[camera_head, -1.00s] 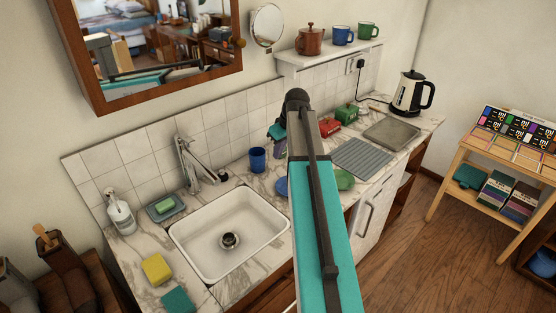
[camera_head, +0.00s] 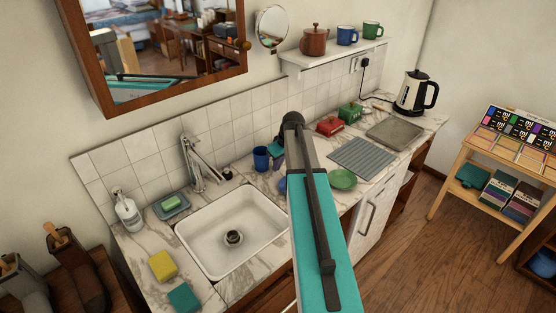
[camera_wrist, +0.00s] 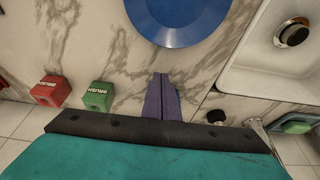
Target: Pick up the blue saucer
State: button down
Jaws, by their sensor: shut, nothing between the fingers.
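The blue saucer (camera_wrist: 181,20) lies on the marble counter at the top middle of the wrist view, cut off by the picture's edge. In the head view only a sliver of the blue saucer (camera_head: 282,185) shows beside my arm, which hides the rest. My gripper (camera_wrist: 161,79) shows as two purple fingers shut together, with nothing between them. In the wrist view its tips point toward the saucer, with a strip of bare marble showing between them. I cannot tell its height above the counter.
The sink (camera_head: 232,235) lies left of the saucer in the head view. A green saucer (camera_head: 342,179) and grey ribbed mat (camera_head: 364,157) lie right of my arm. Red (camera_head: 330,125) and green (camera_head: 350,111) boxes stand behind.

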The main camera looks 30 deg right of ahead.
jog(key=shift+s+f, duration=0.1)
jog(key=shift+f, duration=0.15)
jog(key=s+p, duration=0.1)
jog(key=s, duration=0.1)
jog(key=shift+s+d+r+p, duration=0.1)
jog(key=shift+s+p, duration=0.2)
jog(key=shift+s+d, duration=0.1)
jog(key=shift+s, duration=0.4)
